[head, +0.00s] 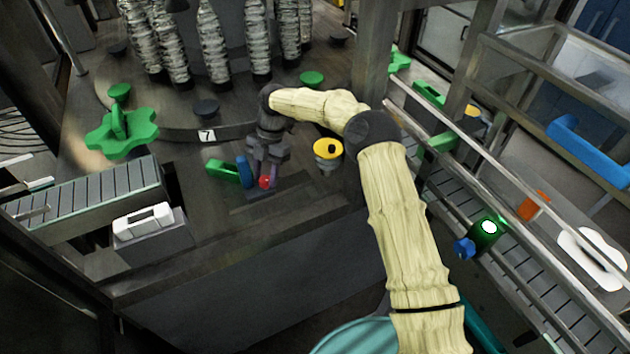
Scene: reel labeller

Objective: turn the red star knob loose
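The red knob (265,182) is a small red patch low at the machine's front, on a dark plate. My gripper (266,172) is right over it, pointing down, with its fingers at the knob's sides. The fingers and wrist cover most of the knob, so its star shape does not show. I cannot tell whether the fingers touch it or how far apart they are. A blue round part (242,168) and a green block (223,171) sit just left of the gripper.
A yellow round cap (327,149) stands close to the right of my wrist. A green star wheel (122,133) and a slatted conveyor (85,190) are at the left. A railed conveyor (520,262) runs along the right. A marker reading 7 (207,136) is on the round table's edge.

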